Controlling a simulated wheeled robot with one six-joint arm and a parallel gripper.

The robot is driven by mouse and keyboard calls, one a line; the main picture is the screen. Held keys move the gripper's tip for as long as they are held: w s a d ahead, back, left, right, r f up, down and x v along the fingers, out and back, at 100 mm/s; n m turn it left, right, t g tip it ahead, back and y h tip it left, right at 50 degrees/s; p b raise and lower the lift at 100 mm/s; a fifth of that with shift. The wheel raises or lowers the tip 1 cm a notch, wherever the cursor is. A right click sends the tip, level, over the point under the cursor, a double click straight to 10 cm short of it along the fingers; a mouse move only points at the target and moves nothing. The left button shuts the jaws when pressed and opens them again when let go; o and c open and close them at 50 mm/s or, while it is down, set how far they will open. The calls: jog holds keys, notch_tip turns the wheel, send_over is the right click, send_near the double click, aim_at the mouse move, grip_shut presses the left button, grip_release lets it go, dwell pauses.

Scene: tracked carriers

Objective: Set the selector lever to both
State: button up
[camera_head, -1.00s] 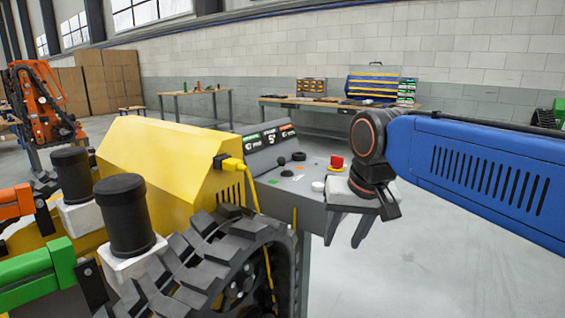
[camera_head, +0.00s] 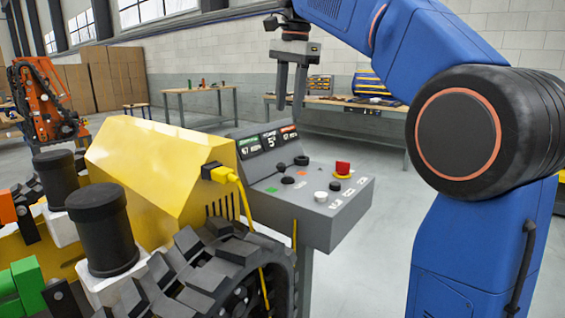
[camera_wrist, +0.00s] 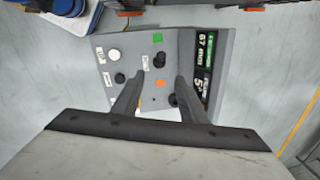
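The grey control console (camera_head: 330,225) stands beside the yellow machine. Another black knob (camera_head: 287,180) sits between the green mark (camera_head: 271,190) and the orange mark. My gripper (camera_head: 290,112) points down above the console, open and empty, its fingers apart. I cannot tell that it touches anything. The console labels are too small to read.
A red stop button (camera_head: 342,168), a white button (camera_head: 320,196) and a black button (camera_head: 335,186) share the panel. Tracks and the yellow housing (camera_head: 150,155) stand left.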

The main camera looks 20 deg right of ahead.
aim_at(282, 162)
jog(key=f, duration=0.5)
jog(key=w+f, duration=0.1)
jog(key=f, duration=0.5)
jog(key=w+a+f, duration=0.1)
jog(key=f, duration=0.5)
jog(key=shift+w, duration=0.2)
grip_shut()
